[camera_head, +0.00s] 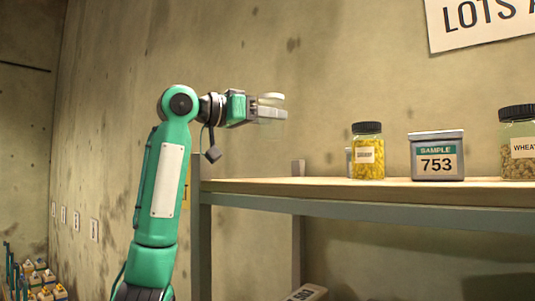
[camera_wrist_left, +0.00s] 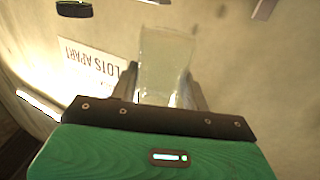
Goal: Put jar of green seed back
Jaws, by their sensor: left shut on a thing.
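In the left wrist view the jar (camera_wrist_left: 165,58) stands out between the two fingers (camera_wrist_left: 166,88) and looks pale greenish and glassy. I cannot make out a label or seed in it. The wooden shelf (camera_head: 262,187) is below and to the right, apart from the jar. My right gripper is not in view.
On the shelf stand a yellow jar (camera_head: 368,152) with a dark lid, a grey SAMPLE 753 tin (camera_head: 437,139) and a WHEAT jar (camera_head: 518,130). The shelf's left front is clear. A sign (camera_head: 480,20) hangs above.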

